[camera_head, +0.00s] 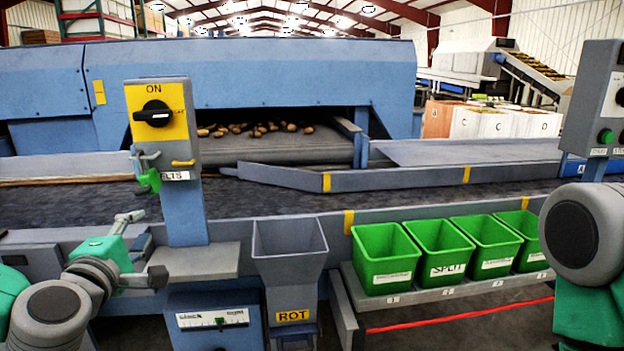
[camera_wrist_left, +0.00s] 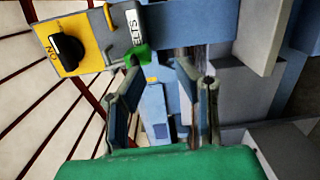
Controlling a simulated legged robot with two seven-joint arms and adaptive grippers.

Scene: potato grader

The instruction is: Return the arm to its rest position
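My left gripper (camera_head: 143,246) is at the lower left of the head view, in front of the blue post of the switch box and below it. In the left wrist view its two fingers (camera_wrist_left: 168,82) stand apart with nothing between them. The switch box (camera_head: 158,140) has a yellow plate marked ON and a black knob (camera_head: 153,113), whose handle lies roughly level. A green clip-like piece (camera_head: 150,180) hangs by a grey hook at the box's left side. My right arm shows only in part at the right edge; its gripper is out of view.
A grey ROT chute (camera_head: 290,262) stands right of the post. Several green bins (camera_head: 385,258) sit on a shelf right of it. A dark conveyor belt (camera_head: 300,199) runs behind, with potatoes (camera_head: 258,129) further back. A control box (camera_head: 601,100) stands at right.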

